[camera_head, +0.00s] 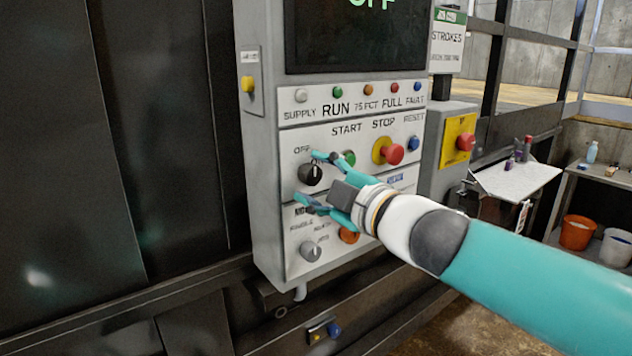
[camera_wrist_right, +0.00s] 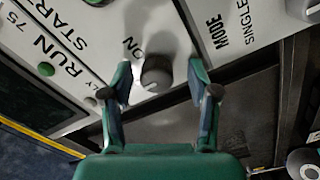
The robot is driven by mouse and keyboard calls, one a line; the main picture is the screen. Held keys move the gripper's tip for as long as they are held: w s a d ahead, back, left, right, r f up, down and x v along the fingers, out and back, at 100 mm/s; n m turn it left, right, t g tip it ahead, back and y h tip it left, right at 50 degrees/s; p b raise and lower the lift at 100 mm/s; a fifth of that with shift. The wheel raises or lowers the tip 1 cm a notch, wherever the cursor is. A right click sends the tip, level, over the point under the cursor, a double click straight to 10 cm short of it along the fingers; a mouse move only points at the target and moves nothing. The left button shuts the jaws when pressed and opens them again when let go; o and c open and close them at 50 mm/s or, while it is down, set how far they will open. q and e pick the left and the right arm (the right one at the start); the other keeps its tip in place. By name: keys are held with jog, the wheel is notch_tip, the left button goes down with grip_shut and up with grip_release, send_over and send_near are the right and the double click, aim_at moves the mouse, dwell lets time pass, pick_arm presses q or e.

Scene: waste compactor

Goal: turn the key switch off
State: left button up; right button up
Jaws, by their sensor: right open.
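The key switch, a dark round knob with a pale pointer mark (camera_head: 311,174), is on the grey control panel (camera_head: 262,190), below an OFF label. In the right wrist view the knob (camera_wrist_right: 156,74) shows beside the word ON. My right gripper (camera_head: 309,180) is open in front of the panel. Its teal fingers stand to either side of the knob, one above and one below in the head view. In the wrist view the knob lies between the fingertips (camera_wrist_right: 161,82), with gaps, so no grip shows. My left gripper is not in view.
A green START button (camera_head: 348,158), a red STOP button (camera_head: 393,154) and a blue RESET button (camera_head: 414,143) are close by. A grey mode knob (camera_head: 310,251) is below. A red emergency button (camera_head: 465,142) is on the right. The display (camera_head: 350,40) shows green letters, partly cut off.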

jog(key=shift+s, duration=0.1)
jog(key=v, duration=1.2)
jog(key=shift+f, duration=0.1)
